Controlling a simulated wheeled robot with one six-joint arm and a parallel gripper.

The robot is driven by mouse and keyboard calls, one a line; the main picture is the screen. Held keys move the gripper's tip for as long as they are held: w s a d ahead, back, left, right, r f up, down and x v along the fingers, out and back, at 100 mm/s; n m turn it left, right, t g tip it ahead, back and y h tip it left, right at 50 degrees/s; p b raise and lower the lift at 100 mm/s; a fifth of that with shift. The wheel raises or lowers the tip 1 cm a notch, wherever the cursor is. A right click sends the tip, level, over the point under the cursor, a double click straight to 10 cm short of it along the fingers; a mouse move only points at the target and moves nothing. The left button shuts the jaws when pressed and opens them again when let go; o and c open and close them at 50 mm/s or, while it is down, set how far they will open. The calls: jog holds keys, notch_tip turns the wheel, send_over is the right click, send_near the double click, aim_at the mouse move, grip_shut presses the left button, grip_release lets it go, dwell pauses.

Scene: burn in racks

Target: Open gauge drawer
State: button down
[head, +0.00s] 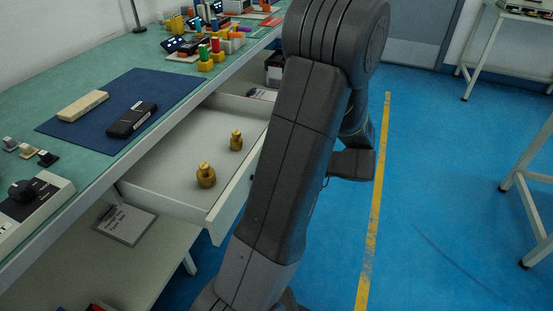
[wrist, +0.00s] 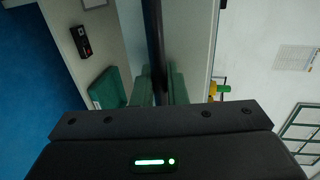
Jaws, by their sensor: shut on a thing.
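The gauge drawer (head: 185,150) stands pulled out from under the green-topped bench, with its pale inside showing. Two brass weights (head: 205,176) stand upright in it, the second one (head: 236,140) farther back. My arm covers part of the drawer front in the head view, and my gripper is hidden there. In the wrist view my gripper (wrist: 160,85) is shut on a dark bar, the drawer handle (wrist: 154,35). The handle runs up the picture between the two greenish fingers. The pale drawer front (wrist: 189,40) is behind it.
The bench top (head: 80,170) holds a blue mat (head: 165,92) with a beige block and a black device. Coloured parts stand farther back. A lower shelf (head: 150,240) carries a labelled clipboard (head: 126,223). Open blue floor (head: 440,200) lies right of my arm, with white table legs beyond.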

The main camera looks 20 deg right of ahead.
jog(key=c, duration=1.8)
grip_release()
jog(key=p+v, duration=0.2)
jog(key=v, duration=1.1)
jog(key=shift+s+d, duration=0.2)
jog(key=shift+d, duration=0.1)
jog(key=b+x, duration=0.2)
jog(key=x, duration=1.2)
jog(key=shift+r, duration=0.1)
